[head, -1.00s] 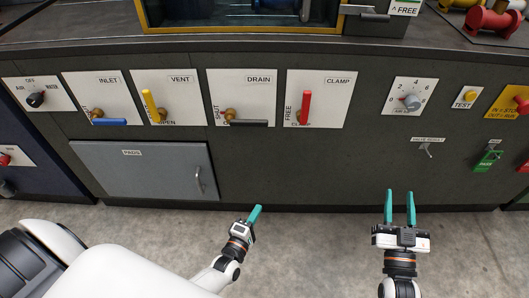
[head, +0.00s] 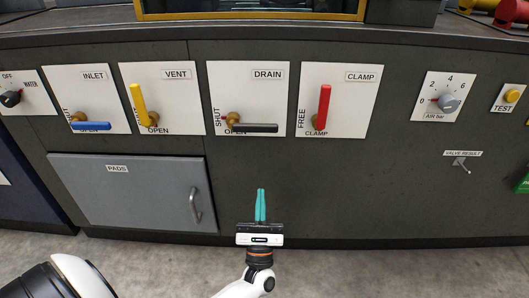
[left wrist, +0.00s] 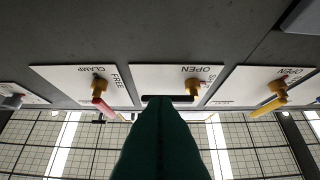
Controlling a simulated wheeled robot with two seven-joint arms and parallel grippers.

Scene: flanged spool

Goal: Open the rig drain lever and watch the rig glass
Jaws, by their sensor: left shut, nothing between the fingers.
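The drain lever (head: 255,128) is a black handle on a brass hub, on a white plate (head: 272,92) labelled DRAIN. The handle lies about level, pointing right from the hub, and partly covers the word OPEN. SHUT is printed at the plate's left edge. My left gripper (head: 261,204) has teal fingers, shut and empty, pointing up below the drain plate and apart from the lever in the head view. In the left wrist view the fingers (left wrist: 160,110) rise in front of the upside-down drain plate (left wrist: 150,76) and hide part of the lever. My right gripper is out of view.
Vent's yellow lever (head: 138,105) and inlet's blue lever (head: 92,126) are left; clamp's red lever (head: 324,107) is close on the right. A grey PADS door (head: 130,195) is lower left. A yellow-framed case (head: 250,16) is cut off at the top.

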